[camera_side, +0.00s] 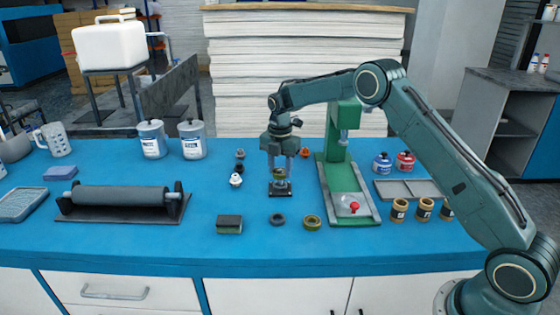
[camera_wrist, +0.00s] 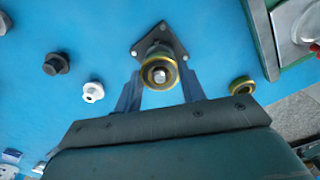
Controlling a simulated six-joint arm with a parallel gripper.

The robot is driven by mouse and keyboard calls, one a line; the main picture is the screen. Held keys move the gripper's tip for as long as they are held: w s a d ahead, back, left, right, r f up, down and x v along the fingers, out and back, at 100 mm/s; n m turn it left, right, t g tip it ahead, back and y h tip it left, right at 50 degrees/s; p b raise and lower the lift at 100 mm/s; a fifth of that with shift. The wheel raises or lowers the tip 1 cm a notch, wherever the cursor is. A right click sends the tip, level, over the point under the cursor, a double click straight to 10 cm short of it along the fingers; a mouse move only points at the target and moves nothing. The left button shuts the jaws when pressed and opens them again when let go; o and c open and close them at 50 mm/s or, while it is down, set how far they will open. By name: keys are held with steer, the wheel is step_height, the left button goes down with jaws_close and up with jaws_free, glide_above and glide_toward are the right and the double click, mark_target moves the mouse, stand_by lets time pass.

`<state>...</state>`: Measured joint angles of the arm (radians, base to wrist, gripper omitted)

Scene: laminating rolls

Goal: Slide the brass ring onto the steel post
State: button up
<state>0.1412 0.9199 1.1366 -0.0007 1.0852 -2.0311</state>
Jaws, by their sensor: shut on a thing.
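My gripper (camera_side: 281,174) points down over the dark base plate (camera_side: 280,191) of the steel post and is shut on a brass ring (camera_side: 281,183). In the wrist view the fingers (camera_wrist: 160,92) flank the brass ring (camera_wrist: 172,66). The bright end of the steel post (camera_wrist: 160,76) shows inside the ring's hole, and its square bolted base (camera_wrist: 137,48) lies beyond. The ring looks roughly in line with the post. I cannot tell how far down the post it sits or whether they touch.
Another brass-coloured ring (camera_side: 312,222) and a dark ring (camera_side: 277,219) lie in front. A green press (camera_side: 330,170) stands close on the right. Small dark and white fittings (camera_side: 236,180) lie left. A roller (camera_side: 120,197) lies farther left. Blue table is clear between them.

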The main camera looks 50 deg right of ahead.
steer(key=shift+f, duration=0.5)
stand_by(0.3)
steer(key=o, duration=1.1)
steer(key=shift+o, duration=0.6)
steer(key=o, duration=0.4)
steer(key=shift+r, duration=4.5)
